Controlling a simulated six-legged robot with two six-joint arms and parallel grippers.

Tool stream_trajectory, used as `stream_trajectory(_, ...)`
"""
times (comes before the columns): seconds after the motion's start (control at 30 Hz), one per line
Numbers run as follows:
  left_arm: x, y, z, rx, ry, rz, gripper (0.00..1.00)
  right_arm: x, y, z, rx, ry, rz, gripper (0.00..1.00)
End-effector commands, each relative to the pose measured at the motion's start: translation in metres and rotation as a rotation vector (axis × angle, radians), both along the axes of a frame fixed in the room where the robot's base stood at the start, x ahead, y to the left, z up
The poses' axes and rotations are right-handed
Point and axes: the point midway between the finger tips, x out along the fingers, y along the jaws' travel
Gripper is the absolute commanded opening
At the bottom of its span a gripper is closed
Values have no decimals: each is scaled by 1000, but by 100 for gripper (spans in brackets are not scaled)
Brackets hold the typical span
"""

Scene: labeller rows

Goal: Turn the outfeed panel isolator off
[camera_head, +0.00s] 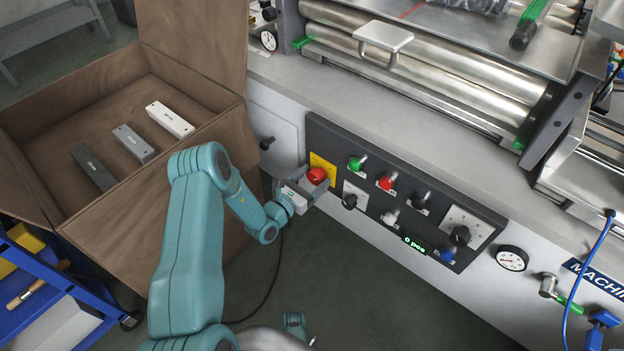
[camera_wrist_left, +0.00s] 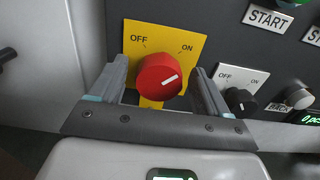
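The isolator is a red rotary knob (camera_head: 317,175) on a yellow plate at the left end of the dark control panel (camera_head: 335,140). In the left wrist view the knob (camera_wrist_left: 160,76) sits below the words OFF at left and ON at right, and its white mark points up and right, toward ON. My left gripper (camera_head: 312,183) is at the knob. In the wrist view its fingers (camera_wrist_left: 160,84) stand open, one each side of the knob, with a visible gap on both sides. My right gripper is not in view.
A black OFF/ON selector (camera_wrist_left: 241,101) sits close right of the gripper. A green button (camera_head: 355,164), a red button (camera_head: 386,183) and other knobs share the panel. An open brown box (camera_head: 130,215) with several bars stands left of my arm. Metal rollers (camera_head: 420,75) lie above.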

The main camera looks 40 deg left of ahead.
Motion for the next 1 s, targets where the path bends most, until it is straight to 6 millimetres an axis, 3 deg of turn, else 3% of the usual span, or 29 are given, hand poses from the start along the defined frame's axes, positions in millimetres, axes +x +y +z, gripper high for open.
stream_trajectory(0.03, 0, 0, 0, 0, 0, 0, 59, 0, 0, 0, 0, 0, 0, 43)
stream_trajectory(0.13, 0, 0, 0, 0, 0, 0, 27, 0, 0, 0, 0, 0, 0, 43)
stream_trajectory(0.17, 0, 0, 0, 0, 0, 0, 23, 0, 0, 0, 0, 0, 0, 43)
stream_trajectory(0.57, 0, 0, 1, -47, 3, -1, 23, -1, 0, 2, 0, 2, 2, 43)
stream_trajectory(1.0, 1, 2, 2, -384, 28, -2, 23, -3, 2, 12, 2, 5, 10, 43)
